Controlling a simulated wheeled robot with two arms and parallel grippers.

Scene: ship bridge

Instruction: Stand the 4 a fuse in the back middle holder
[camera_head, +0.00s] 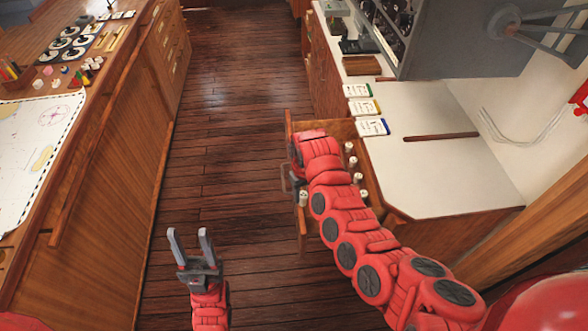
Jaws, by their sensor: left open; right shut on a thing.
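My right gripper (296,187) is over the front part of an open wooden drawer (301,231), near its handle. It is shut, seemingly on a fuse, but its fingertips and what they hold are mostly hidden by the wrist. A pale fuse-like cylinder (303,198) shows right beside its tip. Several more pale cylinders (348,148) stand in a row along the drawer's back, beside my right arm. Their ratings cannot be read, and the arm hides the middle of the drawer and any holders there. My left gripper (190,243) is open and empty, over the floor.
The white countertop (440,175) is above the drawer, with several labelled cards (372,127) along its edge. A grey console (460,40) stands behind. A chart table (35,150) is on the left. The wooden floor (220,110) between is clear.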

